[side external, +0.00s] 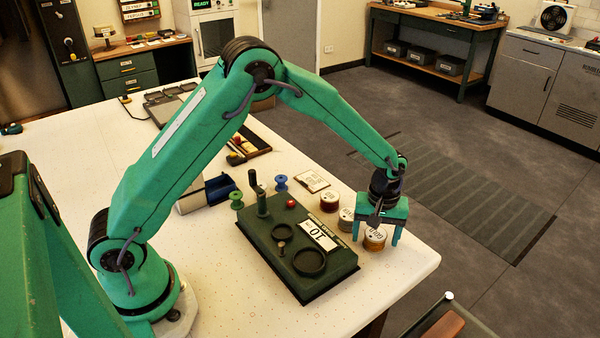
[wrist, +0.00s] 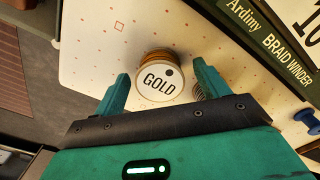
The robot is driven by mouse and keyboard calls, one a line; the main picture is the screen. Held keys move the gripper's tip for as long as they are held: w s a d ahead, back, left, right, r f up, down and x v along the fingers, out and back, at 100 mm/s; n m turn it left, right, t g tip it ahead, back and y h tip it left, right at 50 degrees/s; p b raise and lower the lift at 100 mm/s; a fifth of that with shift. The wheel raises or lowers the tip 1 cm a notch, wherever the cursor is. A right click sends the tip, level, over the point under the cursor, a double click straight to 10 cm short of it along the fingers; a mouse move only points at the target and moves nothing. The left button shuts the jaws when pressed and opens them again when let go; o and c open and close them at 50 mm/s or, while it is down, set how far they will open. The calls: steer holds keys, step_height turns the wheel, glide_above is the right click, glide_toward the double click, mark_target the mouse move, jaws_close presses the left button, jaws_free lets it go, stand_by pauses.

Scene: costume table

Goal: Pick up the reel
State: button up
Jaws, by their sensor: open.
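A reel with a white round top marked GOLD (wrist: 160,82) stands on the table between the open fingers of my gripper (wrist: 158,88) in the wrist view. Gold-coloured winding shows on its side. In the side external view the same reel (side external: 375,239) is under my gripper (side external: 380,228), with one finger to each side of it. The fingers look apart from the reel in the wrist view. Two similar reels stand beside it to the left, one pale (side external: 346,220) and one reddish-brown (side external: 329,202).
A dark green braid winder (side external: 290,250) with a number plate stands just left of the reels. Blue (side external: 281,183) and green (side external: 237,200) spools and a card (side external: 312,180) are behind. The table's edge (side external: 438,262) is close on the right. Bare table lies in front of the reel.

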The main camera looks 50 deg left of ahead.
mark_target(377, 235)
steer(key=c, duration=1.1)
steer(key=shift+o, duration=0.2)
steer(key=shift+r, duration=0.15)
steer(key=shift+r, duration=0.5)
steer(key=r, duration=0.3)
steer(key=shift+s+d+r, duration=0.15)
steer(key=shift+s+d, duration=0.05)
steer(key=shift+d, duration=0.05)
steer(key=s+d+r, duration=0.6)
steer(key=s+d, duration=0.1)
steer(key=s, duration=0.1)
steer(key=shift+d+r, duration=0.2)
steer(key=shift+d, duration=0.2)
